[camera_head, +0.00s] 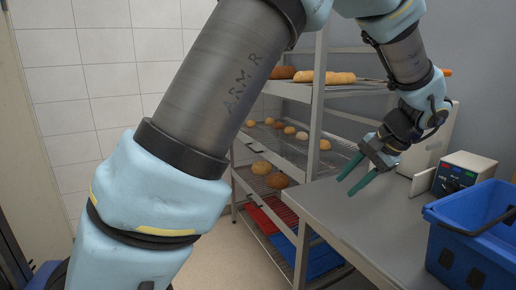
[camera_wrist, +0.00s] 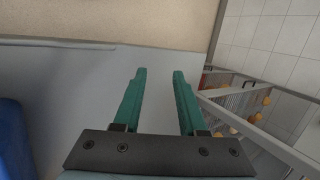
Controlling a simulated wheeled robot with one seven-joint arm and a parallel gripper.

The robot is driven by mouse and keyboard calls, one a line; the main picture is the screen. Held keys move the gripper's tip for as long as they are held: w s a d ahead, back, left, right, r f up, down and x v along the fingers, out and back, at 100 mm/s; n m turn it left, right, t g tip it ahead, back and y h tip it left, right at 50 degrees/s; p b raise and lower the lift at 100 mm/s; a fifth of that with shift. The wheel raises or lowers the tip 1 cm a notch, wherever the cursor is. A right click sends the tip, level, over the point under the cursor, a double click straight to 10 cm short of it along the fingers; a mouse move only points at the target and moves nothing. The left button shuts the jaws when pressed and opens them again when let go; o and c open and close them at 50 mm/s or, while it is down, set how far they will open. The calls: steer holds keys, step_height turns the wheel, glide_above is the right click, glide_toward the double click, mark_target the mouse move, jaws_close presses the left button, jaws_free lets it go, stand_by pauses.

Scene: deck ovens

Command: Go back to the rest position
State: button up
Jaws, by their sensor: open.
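My gripper (camera_head: 352,178) is in the right half of the head view, above the far left part of the grey metal table (camera_head: 320,205). Its two green fingers point down and to the left. In the wrist view the fingers (camera_wrist: 159,72) stand apart with nothing between them, so it is open and empty. My arm fills much of the left and top of the head view and hides part of the wall and rack.
A wire rack (camera_head: 318,120) with several bread rolls and loaves stands behind the table. A blue basket (camera_head: 470,240) is at the table's right, near a small control box (camera_head: 463,172). Red (camera_head: 272,222) and blue crates sit low on the rack.

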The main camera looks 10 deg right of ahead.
steer(key=w+a+f+n+g+h+b, duration=0.15)
steer(key=a+f+n, duration=0.25)
steer(key=a, duration=0.9)
steer(key=w+a+f+n+g+h+b, duration=0.1)
steer(key=w+a+f+n+g, duration=0.2)
steer(key=a, duration=1.1)
steer(key=s+a+f+n+h, duration=0.1)
steer(key=s+a+n, duration=0.1)
steer(key=a, duration=0.3)
steer(key=s+a+f+n+t, duration=0.1)
steer(key=s+a+n, duration=0.1)
steer(key=a, duration=0.3)
steer(key=shift+s+f+n+h+b, duration=0.3)
steer(key=shift+s+n+h+b, duration=0.05)
steer(key=shift+n+b, duration=0.15)
